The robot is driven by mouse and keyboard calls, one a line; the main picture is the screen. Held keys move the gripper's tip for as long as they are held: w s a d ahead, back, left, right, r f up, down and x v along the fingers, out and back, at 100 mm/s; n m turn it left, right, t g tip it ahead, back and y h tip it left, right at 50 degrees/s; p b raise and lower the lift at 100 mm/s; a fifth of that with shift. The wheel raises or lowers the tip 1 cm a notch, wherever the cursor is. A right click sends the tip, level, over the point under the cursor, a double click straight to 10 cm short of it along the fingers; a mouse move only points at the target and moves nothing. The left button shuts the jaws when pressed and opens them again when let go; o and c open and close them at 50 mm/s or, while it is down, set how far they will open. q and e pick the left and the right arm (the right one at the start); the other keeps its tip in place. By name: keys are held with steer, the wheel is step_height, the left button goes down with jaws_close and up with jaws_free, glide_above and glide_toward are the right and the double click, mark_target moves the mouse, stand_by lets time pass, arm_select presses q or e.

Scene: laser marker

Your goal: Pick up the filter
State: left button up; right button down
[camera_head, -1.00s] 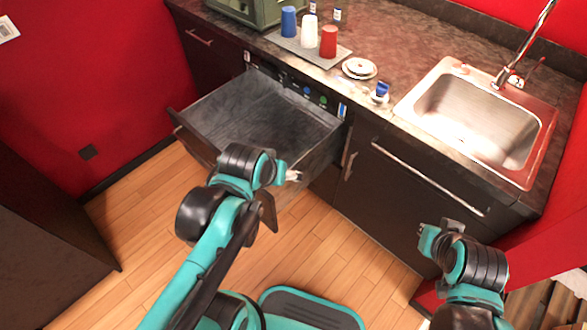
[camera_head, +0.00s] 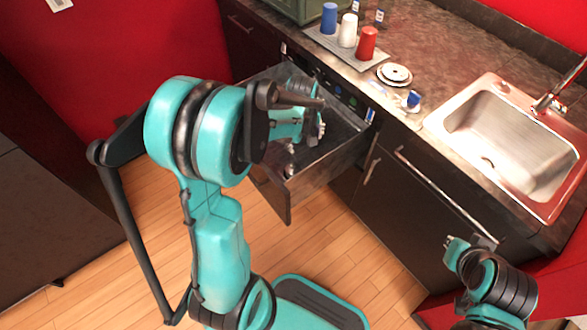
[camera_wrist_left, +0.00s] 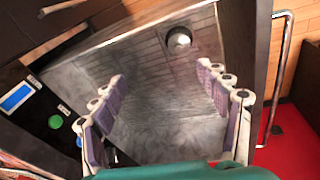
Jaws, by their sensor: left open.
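The filter looks to be the small round silver piece (camera_wrist_left: 179,38) on the floor of the pulled-out drawer-like compartment, close to its wall, in the left wrist view. In the head view the left gripper (camera_head: 305,139) reaches into the compartment, partly hidden by my arm. My right gripper (camera_head: 454,243) is at lower right, small.
The compartment's walls (camera_head: 330,167) surround the left gripper. Its control panel (camera_wrist_left: 55,122) has a blue display and green button. Above, the counter holds blue, white and red cups (camera_head: 367,43), stacked plates (camera_head: 394,74) and a sink (camera_head: 505,145).

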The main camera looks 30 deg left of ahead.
mark_target(293, 164)
arm_select(q)
steer(key=w+a+f+n, duration=0.1)
steer(key=f, duration=0.3)
steer(key=a+f+n+g, duration=0.1)
steer(key=a+f+n, duration=0.1)
steer(key=f, duration=0.1)
steer(key=w+a+f+n+p, duration=0.1)
steer(key=a+f, duration=0.1)
steer(key=f, duration=0.2)
steer(key=shift+w+f+n+g, duration=0.3)
steer(key=shift+w+g, duration=0.05)
steer(key=shift+g, duration=0.05)
steer(key=shift+n, duration=0.5)
steer(key=f, duration=0.1)
steer(key=f+b, duration=0.1)
steer(key=f, duration=0.3)
steer(key=shift+s+a, duration=0.15)
steer(key=shift+a, duration=0.2)
steer(key=f+b, duration=0.1)
steer(key=f, duration=0.1)
steer(key=f+b, duration=0.2)
steer(key=f, duration=0.1)
steer(key=shift+s+d, duration=0.1)
steer(key=shift+s, duration=0.1)
steer(key=shift+c, duration=0.9)
steer(key=c, duration=1.1)
